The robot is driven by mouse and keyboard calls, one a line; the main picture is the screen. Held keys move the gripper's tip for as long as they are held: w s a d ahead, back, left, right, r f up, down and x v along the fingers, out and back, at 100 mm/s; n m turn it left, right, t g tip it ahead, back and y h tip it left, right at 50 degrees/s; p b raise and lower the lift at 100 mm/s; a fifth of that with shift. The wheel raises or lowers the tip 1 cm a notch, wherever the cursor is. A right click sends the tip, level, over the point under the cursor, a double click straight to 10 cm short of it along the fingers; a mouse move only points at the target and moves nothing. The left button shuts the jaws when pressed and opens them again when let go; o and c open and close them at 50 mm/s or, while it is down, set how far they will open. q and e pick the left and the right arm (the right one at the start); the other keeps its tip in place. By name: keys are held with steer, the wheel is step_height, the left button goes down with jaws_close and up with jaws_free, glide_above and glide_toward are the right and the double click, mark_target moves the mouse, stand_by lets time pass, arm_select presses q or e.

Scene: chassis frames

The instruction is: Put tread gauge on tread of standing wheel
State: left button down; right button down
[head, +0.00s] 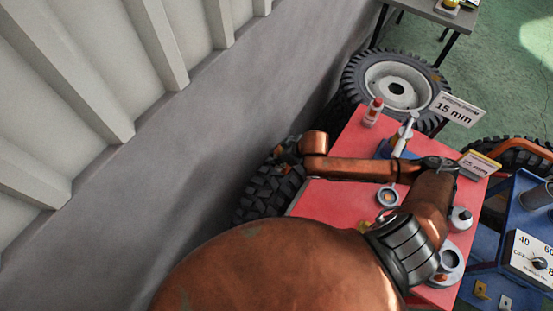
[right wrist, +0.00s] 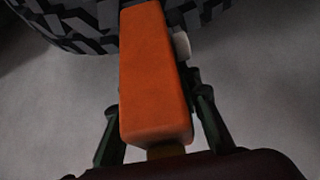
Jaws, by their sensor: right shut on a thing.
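The orange tread gauge (right wrist: 154,75) fills the middle of the right wrist view, with a small pale knob on its right side. My right gripper (right wrist: 156,112) is shut on it, one dark finger on each side. The gauge's far end overlaps the black tread of the standing wheel (right wrist: 75,25); I cannot tell whether they touch. In the head view the standing wheel (head: 268,192) is by the grey wall, left of the red table. My right gripper (head: 288,150) is at its upper edge, and the gauge there is mostly hidden. My left gripper is not in view.
The red table (head: 330,200) holds a red-capped bottle (head: 372,112), small round parts and signs, including a "15 mm" sign (head: 457,108). Another wheel (head: 395,85) lies behind it. A blue unit with a dial (head: 538,262) stands at right. The grey wall is close on the left.

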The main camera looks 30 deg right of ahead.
steer(key=shift+w+d+f+b, duration=0.2)
steer(key=shift+w+f, duration=0.15)
steer(key=shift+f, duration=0.6)
steer(key=shift+w+d+f+b, duration=0.15)
steer(key=shift+w+f, duration=0.25)
steer(key=shift+f, duration=0.5)
steer(key=shift+w+d+f+b, duration=0.1)
steer(key=shift+w+f+b, duration=0.2)
steer(key=shift+f, duration=0.65)
steer(key=shift+f, duration=0.1)
steer(key=c, duration=1.4)
jaws_free()
steer(key=shift+c, duration=0.2)
steer(key=p+v, duration=0.2)
steer(key=v, duration=1)
steer(key=shift+p, duration=0.3)
